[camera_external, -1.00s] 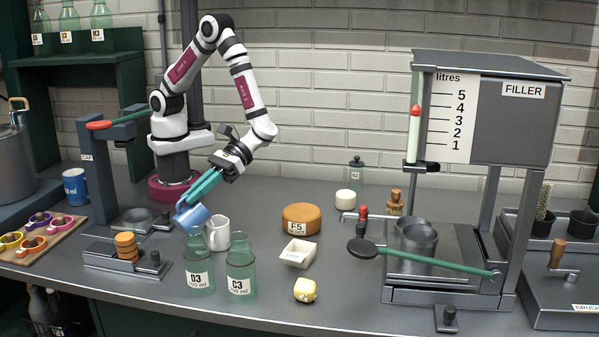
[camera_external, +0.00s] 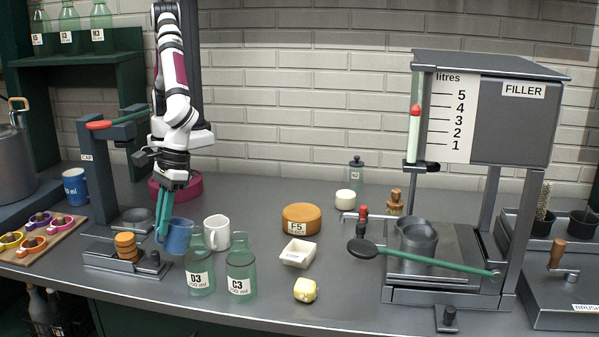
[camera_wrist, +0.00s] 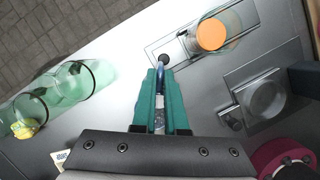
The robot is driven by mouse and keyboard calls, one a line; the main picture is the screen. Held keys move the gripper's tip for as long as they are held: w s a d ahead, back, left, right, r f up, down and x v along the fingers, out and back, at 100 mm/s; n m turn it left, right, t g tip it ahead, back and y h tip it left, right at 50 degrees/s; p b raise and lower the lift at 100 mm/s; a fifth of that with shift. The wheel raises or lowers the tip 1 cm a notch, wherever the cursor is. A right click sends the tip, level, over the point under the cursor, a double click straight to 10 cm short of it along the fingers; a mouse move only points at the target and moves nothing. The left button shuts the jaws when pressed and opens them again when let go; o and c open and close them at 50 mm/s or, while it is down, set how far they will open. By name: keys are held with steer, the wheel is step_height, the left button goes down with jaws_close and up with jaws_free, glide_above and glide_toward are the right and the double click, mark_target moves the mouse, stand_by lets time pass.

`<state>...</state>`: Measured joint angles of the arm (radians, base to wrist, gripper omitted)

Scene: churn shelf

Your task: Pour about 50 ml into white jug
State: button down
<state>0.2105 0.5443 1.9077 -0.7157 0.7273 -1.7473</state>
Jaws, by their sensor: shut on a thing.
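The white jug (camera_external: 216,231) stands upright on the counter behind the D3 bottle (camera_external: 200,270). I cannot see its contents. My gripper (camera_external: 162,228) points down and is shut on a blue jug (camera_external: 177,238), left of the white jug and apart from it. The blue jug is upright, at or just above the counter; I cannot tell whether it touches. In the wrist view my green fingers (camera_wrist: 160,85) hide most of the blue jug, and the white jug cannot be made out.
The C3 bottle (camera_external: 241,273) stands right of D3. The capper (camera_external: 97,165) with orange discs (camera_external: 126,246) is close on the left. A second blue jug (camera_external: 75,187) stands behind it.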

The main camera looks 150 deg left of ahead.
steer(key=shift+w+d+r+y, duration=0.15)
steer(key=shift+d+r+y, duration=0.25)
steer(key=shift+r, duration=0.25)
steer(key=shift+w+d+r+y, duration=0.1)
steer(key=shift+d+r+y, duration=0.2)
steer(key=shift+d+r, duration=0.25)
steer(key=shift+w+d+r+g+y, duration=0.15)
steer(key=shift+d+g+y, duration=0.25)
steer(key=shift+d+y, duration=0.55)
steer(key=shift+a, duration=0.25)
stand_by(0.5)
